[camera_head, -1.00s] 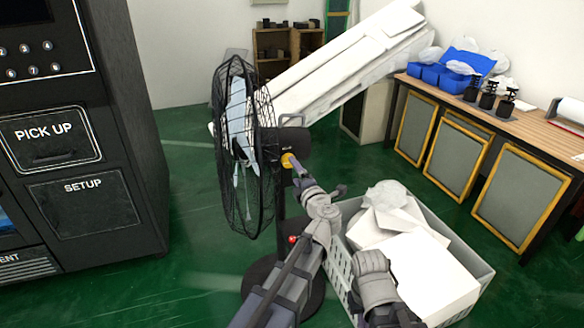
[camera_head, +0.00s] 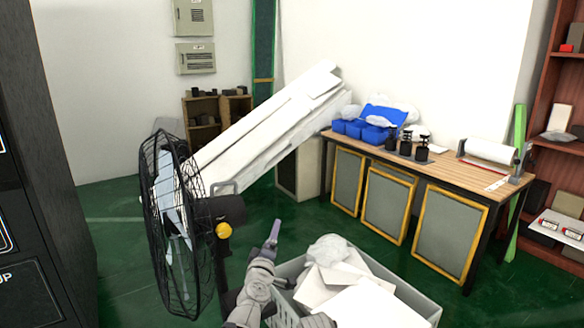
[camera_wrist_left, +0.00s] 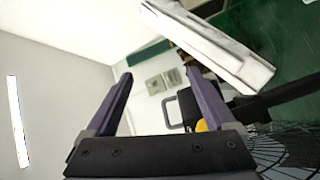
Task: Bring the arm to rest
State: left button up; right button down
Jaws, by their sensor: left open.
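The fan's black parts and wire cage show beside and behind the fingers there. Another grey arm part of mine shows at the bottom edge of the head view, and no right gripper can be made out.
A black standing fan (camera_head: 172,225) is close on the left of my arm. A grey crate (camera_head: 420,298) of white packaging stands on its right. A wooden table (camera_head: 455,170) with bottles is behind. A black machine (camera_head: 45,190) fills the left edge. Green floor shows between them.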

pick_arm(q)
jog(key=s+d+f+m+g+h, duration=0.1)
jog(key=s+f+m+g+h, duration=0.1)
jog(key=s+f+m+g, duration=0.4)
jog(key=s+d+f+m+g+h, duration=0.1)
jog(key=s+d+f+m+g, duration=0.2)
jog(key=f, duration=0.4)
jog(key=s+a+f+m+g+y, duration=0.25)
jog(key=s+a+f+g, duration=0.2)
jog(key=s+a, duration=0.3)
jog(key=s+a+f+m+g+y, duration=0.1)
jog(key=s+a+f+g+y, duration=0.35)
jog(key=s, duration=0.45)
jog(key=s+d+r+m+p, duration=0.2)
jog(key=d+r+p, duration=0.2)
jog(key=r+p, duration=0.7)
jog(key=s+d+r+m+p, duration=0.2)
jog(key=d+r+p, duration=0.3)
jog(key=r+p, duration=0.6)
jog(key=shift+s+d+r+h+p, duration=0.3)
jog(key=shift+s+r+h+p, duration=0.1)
jog(key=shift+s+p, duration=0.2)
